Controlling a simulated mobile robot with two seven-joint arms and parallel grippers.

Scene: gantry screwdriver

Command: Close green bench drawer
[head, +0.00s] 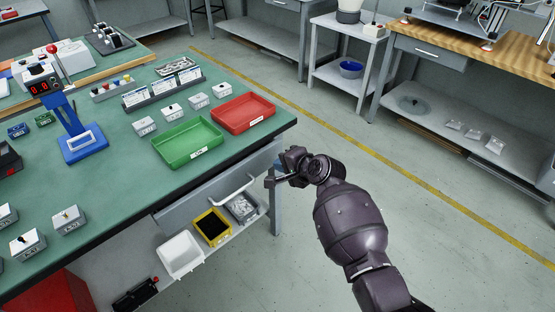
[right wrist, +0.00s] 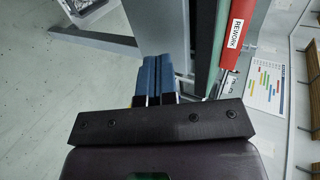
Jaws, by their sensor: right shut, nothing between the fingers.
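The green bench (head: 110,190) fills the left of the head view. Its grey drawer front (head: 185,212) sits under the right part of the bench top, with a pale bar handle (head: 232,191). I cannot tell how far the drawer stands out from the bench. My right gripper (head: 271,182) is shut and empty, beside the right end of the drawer front near the bench corner. Whether it touches the drawer is unclear. In the right wrist view its closed fingers (right wrist: 155,78) point toward grey bench framework. My left gripper is out of view.
A green tray (head: 188,143) and a red tray (head: 243,113) stand on the bench top near its edge. Below the drawer, a shelf holds a white bin (head: 180,255) and a yellow bin (head: 212,228). The floor right of the bench is clear up to the wooden-topped bench (head: 470,42).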

